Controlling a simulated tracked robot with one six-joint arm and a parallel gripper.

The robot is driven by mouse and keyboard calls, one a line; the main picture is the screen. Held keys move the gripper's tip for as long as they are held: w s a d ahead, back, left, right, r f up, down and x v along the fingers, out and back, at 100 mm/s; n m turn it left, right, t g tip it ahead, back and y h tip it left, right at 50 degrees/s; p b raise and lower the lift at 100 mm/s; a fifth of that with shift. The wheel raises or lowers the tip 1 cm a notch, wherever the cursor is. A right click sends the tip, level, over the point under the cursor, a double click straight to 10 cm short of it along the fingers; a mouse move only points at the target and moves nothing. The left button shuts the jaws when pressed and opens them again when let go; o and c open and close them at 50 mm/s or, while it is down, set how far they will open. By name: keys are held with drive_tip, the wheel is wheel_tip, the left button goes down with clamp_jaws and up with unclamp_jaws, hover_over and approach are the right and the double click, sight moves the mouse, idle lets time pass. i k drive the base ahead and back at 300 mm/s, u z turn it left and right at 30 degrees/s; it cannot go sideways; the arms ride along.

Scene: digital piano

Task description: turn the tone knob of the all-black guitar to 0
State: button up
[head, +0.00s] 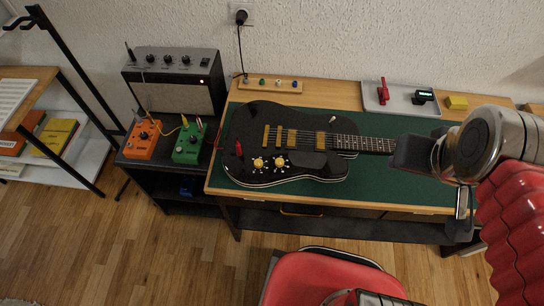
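The all-black guitar (300,143) lies flat on a green mat (386,182) on the workbench, its neck pointing right. Two cream knobs with white marks around them, a left knob (258,162) and a right knob (280,162), sit on the front part of its body. Their labels and pointer positions are too small to read, so I cannot tell which is the tone knob. My gripper (408,155) is over the guitar's neck, right of the body and well apart from the knobs. It hides part of the neck. Its fingers are not clear.
An orange pedal (142,139), a green pedal (188,144) and an amplifier (175,85) stand on the dark side table. A red plug (238,148) is at the guitar's left edge. A grey tray (398,101) and yellow block (457,102) lie behind. Space above the knobs looks clear.

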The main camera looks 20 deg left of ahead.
sight(257, 163)
drive_tip(key=z, duration=0.1)
drive_tip(key=k, duration=1.3)
drive_tip(key=u, duration=1.5)
drive_tip(key=i, duration=1)
drive_tip(key=u, duration=0.1)
